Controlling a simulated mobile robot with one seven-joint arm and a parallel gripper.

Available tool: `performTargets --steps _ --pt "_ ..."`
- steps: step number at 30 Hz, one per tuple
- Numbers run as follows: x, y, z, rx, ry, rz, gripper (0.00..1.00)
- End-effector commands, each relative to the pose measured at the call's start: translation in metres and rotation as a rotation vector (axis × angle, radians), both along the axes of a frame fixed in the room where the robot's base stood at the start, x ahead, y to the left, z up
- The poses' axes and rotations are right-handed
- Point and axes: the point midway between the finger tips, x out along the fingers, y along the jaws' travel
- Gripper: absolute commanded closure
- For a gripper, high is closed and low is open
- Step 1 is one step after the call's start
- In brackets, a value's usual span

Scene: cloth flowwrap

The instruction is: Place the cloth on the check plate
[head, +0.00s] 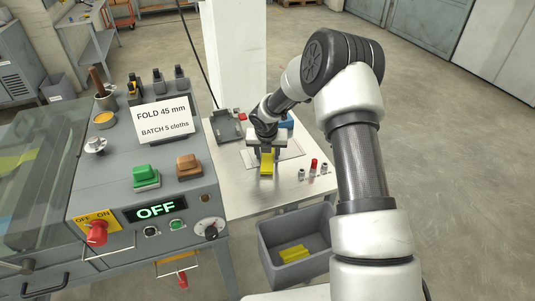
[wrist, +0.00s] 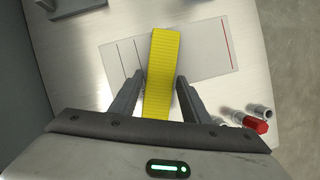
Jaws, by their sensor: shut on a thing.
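The yellow folded cloth (head: 266,162) is held by my gripper (head: 265,148) over the small table. In the wrist view the cloth (wrist: 162,65) is a long ribbed strip between the two fingers of my gripper (wrist: 155,80), which is shut on it. The check plate (wrist: 208,48) is a pale sheet with dark lines at the left and a red line at the right. The cloth lies across the plate's left-middle part in that view. The plate (head: 292,154) also shows beside the cloth in the head view. I cannot tell whether the cloth touches it.
Red and metal cylinders (wrist: 250,120) stand right of the plate. A grey bin (head: 264,237) with yellow cloths (head: 292,254) is below the table edge. The machine (head: 190,205) with an OFF display is at the left. A grey tray (head: 224,126) is behind.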

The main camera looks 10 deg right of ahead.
Motion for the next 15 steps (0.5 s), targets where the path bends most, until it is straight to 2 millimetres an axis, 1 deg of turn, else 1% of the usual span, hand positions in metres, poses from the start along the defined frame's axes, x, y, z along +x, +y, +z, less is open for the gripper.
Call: performTargets --steps 3,4,6,7,15 --pt "-0.0003 0.0 -0.0041 0.0 0.001 0.0 0.78" --pt "-0.0001 0.0 -0.0031 0.0 0.0 0.0 0.54" --pt "-0.0001 0.0 -0.0026 0.0 0.0 0.0 0.42" --pt "-0.0002 -0.0001 -0.0027 0.0 0.0 0.0 0.39" --pt "-0.0002 -0.0001 -0.002 0.0 0.0 0.0 0.39"
